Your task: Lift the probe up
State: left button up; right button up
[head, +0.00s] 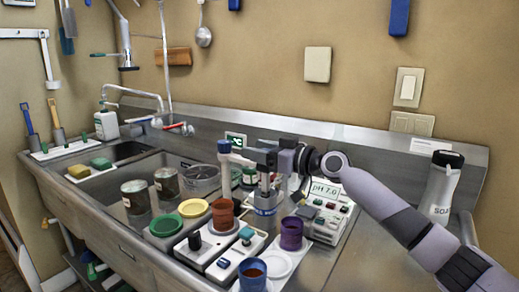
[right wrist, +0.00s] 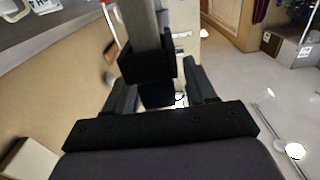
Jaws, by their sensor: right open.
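My right gripper (head: 262,158) reaches in from the right over the counter and is open. A white upright rod with a blue cap (head: 224,147) stands just left of its fingers; I cannot tell whether this is the probe or part of its stand. A grey upright piece (head: 265,187) shows just below the gripper, above a blue-banded jar (head: 266,208). The pH meter (head: 325,195), reading "pH 7.0", is right of the gripper. In the right wrist view, a grey bar with a dark block (right wrist: 148,65) lies between the open fingers (right wrist: 162,88); contact is unclear. My left gripper is not in view.
A purple cup (head: 291,233), a blue cup (head: 253,274) and a red-brown cup (head: 223,214) stand close in front. A soap bottle (head: 441,187) stands at the right, near my arm.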

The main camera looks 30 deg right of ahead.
grip_shut()
notch_tip(320, 180, up, 6)
jog(key=shift+p, duration=1.2)
jog(key=shift+d, duration=0.1)
jog(key=shift+r, duration=0.15)
grip_release()
